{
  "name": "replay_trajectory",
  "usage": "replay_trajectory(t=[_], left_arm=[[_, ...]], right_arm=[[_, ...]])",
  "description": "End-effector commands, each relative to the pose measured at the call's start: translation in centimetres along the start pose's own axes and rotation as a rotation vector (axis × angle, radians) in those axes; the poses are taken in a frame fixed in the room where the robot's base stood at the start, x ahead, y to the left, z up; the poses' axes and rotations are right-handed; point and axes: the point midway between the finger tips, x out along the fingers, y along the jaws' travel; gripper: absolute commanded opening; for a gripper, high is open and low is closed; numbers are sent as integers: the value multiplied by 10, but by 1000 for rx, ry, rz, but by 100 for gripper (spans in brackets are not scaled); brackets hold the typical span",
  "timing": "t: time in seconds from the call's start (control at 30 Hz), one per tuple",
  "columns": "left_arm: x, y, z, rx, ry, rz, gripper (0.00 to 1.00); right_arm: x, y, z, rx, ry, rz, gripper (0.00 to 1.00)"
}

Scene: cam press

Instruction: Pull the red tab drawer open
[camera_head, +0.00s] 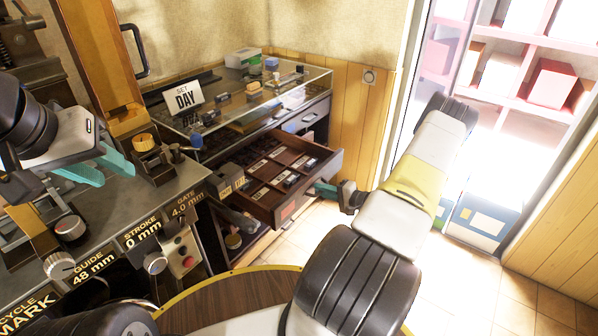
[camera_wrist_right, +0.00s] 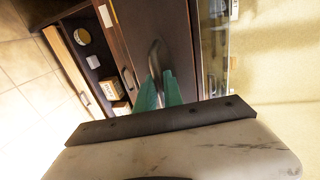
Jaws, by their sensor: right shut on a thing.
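The drawer with the red tab (camera_head: 288,208) on its dark wooden front stands pulled out of the cabinet under the glass counter. Its dark compartments (camera_head: 277,170) hold several small items. My right gripper (camera_head: 326,188) is at the right part of this drawer's front. In the right wrist view its teal fingers (camera_wrist_right: 158,92) are shut on the curved metal handle (camera_wrist_right: 155,54) of the dark drawer front. My left gripper (camera_head: 100,165) hangs over the metal bench at the left, its teal fingers apart and empty.
A lower compartment (camera_head: 235,240) shows below the drawer. Press controls (camera_head: 180,248) stand at the left. Tiled floor (camera_head: 490,288) is clear at the right.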

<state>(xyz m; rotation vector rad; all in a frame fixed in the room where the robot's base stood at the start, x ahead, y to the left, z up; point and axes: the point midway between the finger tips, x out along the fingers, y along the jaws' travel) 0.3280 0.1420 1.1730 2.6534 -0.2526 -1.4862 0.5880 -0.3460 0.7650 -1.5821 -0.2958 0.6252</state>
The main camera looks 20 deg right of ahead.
Motion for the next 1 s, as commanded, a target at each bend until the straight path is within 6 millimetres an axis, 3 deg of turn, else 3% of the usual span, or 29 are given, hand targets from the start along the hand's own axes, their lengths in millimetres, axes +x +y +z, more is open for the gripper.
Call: replay_trajectory(t=[0.4,0.43,0.47,0.8,1.0], left_arm=[[0,0,0,0,0,0,36],[0,0,0,0,0,0,36],[0,0,0,0,0,0,36],[0,0,0,0,0,0,36],[0,0,0,0,0,0,36]], right_arm=[[-3,2,0,0,-1,3,0],[-3,2,0,0,-1,3,16],[-3,2,0,0,-1,2,21],[-5,1,0,0,1,1,21],[-32,1,-1,1,3,3,21]])
